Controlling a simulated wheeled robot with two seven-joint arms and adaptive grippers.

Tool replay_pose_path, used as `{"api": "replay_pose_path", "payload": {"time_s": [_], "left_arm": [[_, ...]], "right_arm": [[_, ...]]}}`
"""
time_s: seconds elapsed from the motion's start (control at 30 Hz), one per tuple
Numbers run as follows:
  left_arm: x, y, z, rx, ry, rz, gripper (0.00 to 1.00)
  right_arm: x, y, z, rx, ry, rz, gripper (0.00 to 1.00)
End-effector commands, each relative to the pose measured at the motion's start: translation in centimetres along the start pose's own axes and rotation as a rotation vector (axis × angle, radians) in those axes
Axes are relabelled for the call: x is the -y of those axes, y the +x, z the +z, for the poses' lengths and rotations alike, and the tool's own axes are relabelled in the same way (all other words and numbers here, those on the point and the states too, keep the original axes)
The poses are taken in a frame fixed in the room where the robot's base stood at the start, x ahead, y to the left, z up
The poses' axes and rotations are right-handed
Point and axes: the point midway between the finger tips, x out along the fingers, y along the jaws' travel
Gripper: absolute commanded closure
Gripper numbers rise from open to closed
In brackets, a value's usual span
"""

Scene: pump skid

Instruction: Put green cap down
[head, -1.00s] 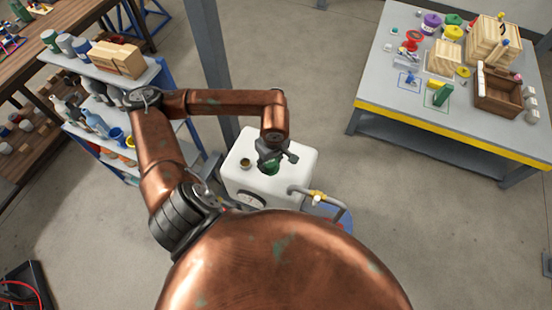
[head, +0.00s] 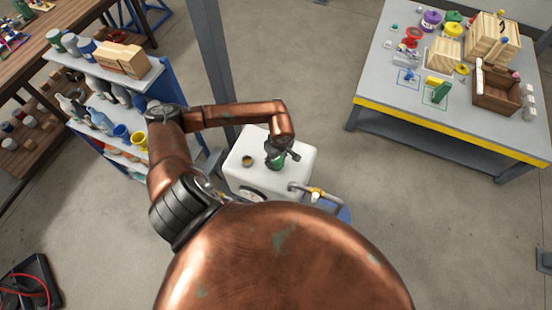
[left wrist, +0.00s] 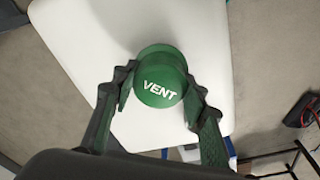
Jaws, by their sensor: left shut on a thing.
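The green cap (left wrist: 160,80), lettered VENT in white, sits between the two fingers of my left gripper (left wrist: 158,90) in the left wrist view. The fingers are shut on its sides. In the head view the cap (head: 274,162) shows as a small green patch under my left gripper (head: 279,155), over the top of the white tank (head: 240,176). The tank's pale top (left wrist: 75,40) fills much of the left wrist view behind the cap. I cannot tell whether the cap touches the tank. My right gripper is not in view.
A round brownish fitting (head: 248,161) is on the tank top, left of the cap. A shelf with bottles (head: 105,95) stands left. A grey workbench (head: 385,75) with crates stands right.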

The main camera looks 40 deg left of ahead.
Motion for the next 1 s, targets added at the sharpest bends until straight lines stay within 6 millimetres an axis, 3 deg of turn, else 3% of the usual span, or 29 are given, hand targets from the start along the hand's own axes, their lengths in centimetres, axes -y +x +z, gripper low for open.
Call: {"api": "replay_pose_path", "payload": {"time_s": [0.17, 0.2, 0.43, 0.8, 1.0], "left_arm": [[0.0, 0.3, 0.0, -0.001, 0.0, 0.001, 0.89], [0.0, 0.3, 0.0, -0.001, 0.0, 0.0, 0.58], [0.0, 0.2, 0.0, 0.0, 0.0, 0.0, 0.42], [0.0, -0.1, 0.0, 0.0, 0.0, 0.0, 0.42], [-0.2, -2.9, -0.1, -0.003, 0.002, 0.004, 0.42]], "right_arm": [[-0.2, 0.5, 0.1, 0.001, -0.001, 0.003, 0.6], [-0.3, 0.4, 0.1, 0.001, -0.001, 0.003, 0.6], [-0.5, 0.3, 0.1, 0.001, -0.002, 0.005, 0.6], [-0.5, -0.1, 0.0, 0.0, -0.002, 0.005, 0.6], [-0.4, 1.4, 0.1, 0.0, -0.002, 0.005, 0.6]]}}
